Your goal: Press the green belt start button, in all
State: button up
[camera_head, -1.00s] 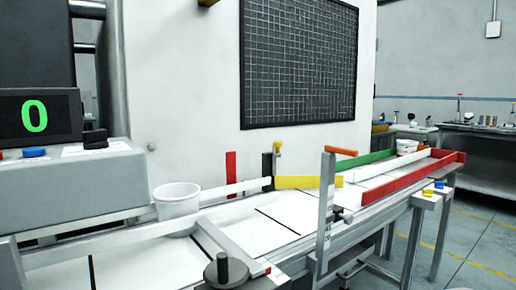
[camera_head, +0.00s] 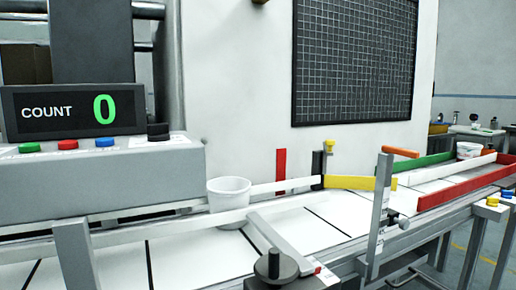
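The green button (camera_head: 29,147) sits at the left end of the top of a grey control box (camera_head: 100,182). A red button (camera_head: 67,145) and a blue button (camera_head: 105,142) are in the same row to its right. A display (camera_head: 72,111) behind the buttons reads COUNT 0 in white and green. My gripper is not in view.
A second tub (camera_head: 468,150) is at the far right. A dark knob (camera_head: 274,264) and upright post (camera_head: 379,215) stand along the near edge.

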aim_at(27, 147)
jog(key=u, duration=1.65)
